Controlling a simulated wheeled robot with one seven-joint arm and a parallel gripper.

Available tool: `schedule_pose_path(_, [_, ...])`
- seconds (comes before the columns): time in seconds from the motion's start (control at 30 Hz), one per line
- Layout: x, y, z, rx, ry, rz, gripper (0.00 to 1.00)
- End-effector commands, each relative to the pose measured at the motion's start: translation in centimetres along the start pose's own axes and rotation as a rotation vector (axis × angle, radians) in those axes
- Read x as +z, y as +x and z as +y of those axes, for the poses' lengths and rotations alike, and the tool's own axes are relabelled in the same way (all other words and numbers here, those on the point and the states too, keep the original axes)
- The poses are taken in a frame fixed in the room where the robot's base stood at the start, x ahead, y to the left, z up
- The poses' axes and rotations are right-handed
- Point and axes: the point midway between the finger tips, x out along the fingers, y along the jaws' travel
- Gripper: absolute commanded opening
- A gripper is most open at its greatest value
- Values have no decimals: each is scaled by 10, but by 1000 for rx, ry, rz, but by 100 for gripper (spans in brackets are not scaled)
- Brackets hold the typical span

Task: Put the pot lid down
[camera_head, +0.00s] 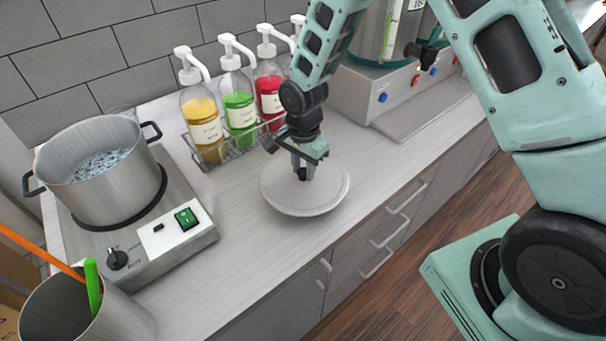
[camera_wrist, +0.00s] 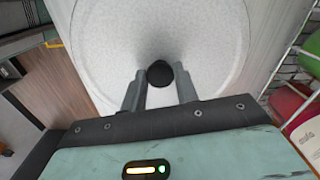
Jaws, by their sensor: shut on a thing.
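The pot lid (camera_head: 325,193) is a pale grey round disc with a dark knob at its centre. It is over the white counter between the hot plate and the drawers' front edge; I cannot tell whether it touches the counter. My gripper (camera_head: 304,175) points down at the lid's middle and is shut on its knob. In the wrist view the lid (camera_wrist: 205,40) fills the upper middle, and the black knob (camera_wrist: 160,73) sits between the fingertips of my gripper (camera_wrist: 159,88). The steel pot (camera_head: 100,175) stands uncovered at the left.
The pot is on a hot plate with a green switch (camera_head: 186,218). Pump bottles (camera_head: 203,125) stand in a wire rack behind the lid. A steel container (camera_head: 85,312) with utensils is at front left. A steel dispenser (camera_head: 375,90) is at the back right. Bare counter (camera_head: 245,265) lies in front of the lid.

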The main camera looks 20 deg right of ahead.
Motion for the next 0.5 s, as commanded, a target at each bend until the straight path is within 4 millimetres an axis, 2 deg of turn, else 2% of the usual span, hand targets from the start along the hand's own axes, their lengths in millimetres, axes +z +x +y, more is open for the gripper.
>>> schedule_pose_path(0.23, [0,30,1,3,-2,-1,2])
schedule_pose_path(0.5, [0,36,0,0,-1,0,2])
